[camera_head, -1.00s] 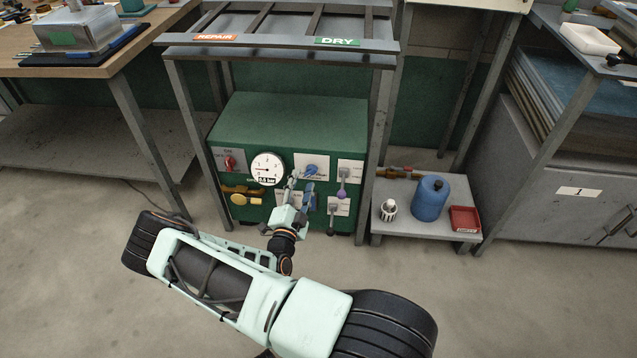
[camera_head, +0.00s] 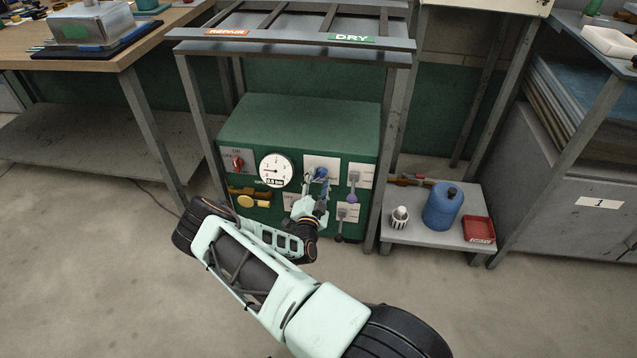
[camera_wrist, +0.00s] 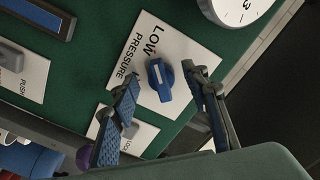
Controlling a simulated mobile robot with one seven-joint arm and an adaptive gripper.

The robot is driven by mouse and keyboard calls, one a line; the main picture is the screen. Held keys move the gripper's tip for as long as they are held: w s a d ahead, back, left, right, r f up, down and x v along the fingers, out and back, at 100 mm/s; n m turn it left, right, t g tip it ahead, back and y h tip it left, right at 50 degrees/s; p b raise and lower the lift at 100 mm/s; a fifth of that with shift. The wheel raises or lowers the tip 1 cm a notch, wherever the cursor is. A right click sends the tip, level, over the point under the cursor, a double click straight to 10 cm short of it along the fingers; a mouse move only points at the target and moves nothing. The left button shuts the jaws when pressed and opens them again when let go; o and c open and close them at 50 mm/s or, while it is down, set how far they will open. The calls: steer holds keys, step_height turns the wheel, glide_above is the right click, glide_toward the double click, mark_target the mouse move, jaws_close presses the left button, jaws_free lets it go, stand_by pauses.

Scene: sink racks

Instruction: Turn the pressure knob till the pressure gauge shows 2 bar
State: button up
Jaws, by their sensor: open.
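The blue pressure knob (camera_head: 320,171) sits on a white plate on the green box's front, partly hidden by my gripper (camera_head: 318,182). In the wrist view the blue knob (camera_wrist: 160,80) lies on a plate lettered "LOW" and "PRESSURE". My gripper (camera_wrist: 164,82) is open there, with one finger on each side of the knob; a gap shows on both sides. The pressure gauge (camera_head: 276,169) is a round white dial left of the knob. Its needle points left, near the low end; its small digital readout is too blurred to read surely. Only the gauge's edge (camera_wrist: 238,8) shows in the wrist view.
A red switch (camera_head: 238,163) and a yellow knob (camera_head: 246,201) are left on the panel. A purple-ended lever (camera_head: 353,187) and a lower lever (camera_head: 341,220) are at right. Rack legs flank the box. A blue canister (camera_head: 442,207) and red tray (camera_head: 479,230) stand on a low shelf.

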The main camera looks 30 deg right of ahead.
steer(key=shift+w+d, duration=0.1)
steer(key=shift+w, duration=0.1)
steer(key=c, duration=1.1)
steer(key=shift+c, duration=0.2)
steer(key=shift+r+m+p, duration=0.1)
steer(key=shift+m+p, duration=0.2)
steer(key=shift+m, duration=0.1)
steer(key=m+p, duration=0.2)
steer(key=m, duration=0.2)
steer(key=shift+r+m, duration=0.15)
steer(key=shift+m, duration=0.25)
steer(key=m+p, duration=0.3)
steer(key=m, duration=0.3)
